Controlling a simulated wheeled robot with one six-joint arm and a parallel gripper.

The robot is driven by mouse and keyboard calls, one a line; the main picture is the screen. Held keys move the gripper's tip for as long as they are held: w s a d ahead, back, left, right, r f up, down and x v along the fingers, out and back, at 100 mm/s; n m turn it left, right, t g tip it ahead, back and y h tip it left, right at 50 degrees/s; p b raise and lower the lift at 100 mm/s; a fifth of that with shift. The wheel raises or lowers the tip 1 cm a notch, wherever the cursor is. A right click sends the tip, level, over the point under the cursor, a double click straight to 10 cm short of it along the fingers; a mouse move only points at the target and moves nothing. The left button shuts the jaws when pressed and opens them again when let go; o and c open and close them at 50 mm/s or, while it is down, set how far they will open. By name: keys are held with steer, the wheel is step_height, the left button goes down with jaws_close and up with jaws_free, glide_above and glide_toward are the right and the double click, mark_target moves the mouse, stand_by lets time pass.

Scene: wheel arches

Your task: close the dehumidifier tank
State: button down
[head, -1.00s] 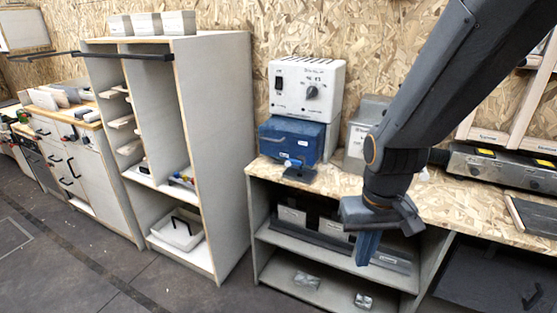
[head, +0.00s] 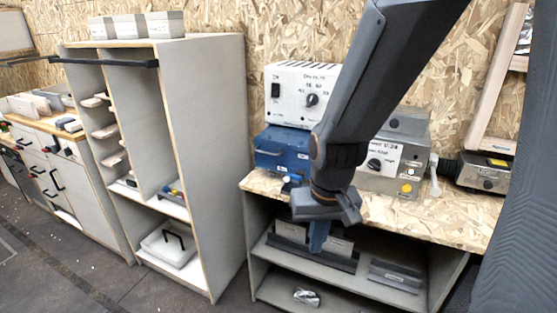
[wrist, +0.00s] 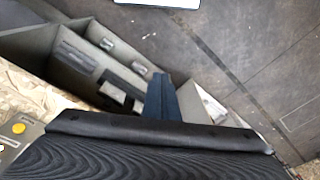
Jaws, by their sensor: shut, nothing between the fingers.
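The dehumidifier stands on the chipboard bench top, with a white upper housing (head: 296,95) carrying a switch and a dial. Its blue tank (head: 275,152) sits below the housing, and its front appears to stand forward of the white face. My gripper (head: 318,240) points down with its blue fingers together and empty. It is in front of the bench edge, right of and lower than the tank. My arm covers the right side of the dehumidifier. In the wrist view my gripper (wrist: 160,97) hangs over the shelves; the tank does not show there.
A grey control box (head: 395,165) with a yellow button stands on the bench right of my arm. Shelves with bins (head: 290,233) lie under the bench top (head: 440,215). A tall shelf unit (head: 215,150) stands to the left. Floor in front is clear.

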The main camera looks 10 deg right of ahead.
steer(key=w+a+f+m+t, duration=0.1)
steer(key=w+a+m+t, duration=0.15)
steer(key=w, duration=0.45)
steer(key=w+a+f+m+t, duration=0.2)
steer(key=w+a+m, duration=0.15)
steer(key=w, duration=0.35)
steer(key=m+t+h+b, duration=0.2)
steer(key=m+t+h, duration=0.8)
steer(key=m, duration=0.8)
glide_toward(286, 161)
steer(key=shift+g+h, duration=0.4)
steer(key=shift+g, duration=0.25)
steer(key=p+x, duration=0.1)
steer(key=x, duration=0.1)
steer(key=p+x, duration=0.1)
steer(key=x, duration=0.1)
steer(key=p+x, duration=0.1)
steer(key=x, duration=0.1)
steer(key=shift+w+a+r, duration=0.15)
steer(key=shift+w+r, duration=0.2)
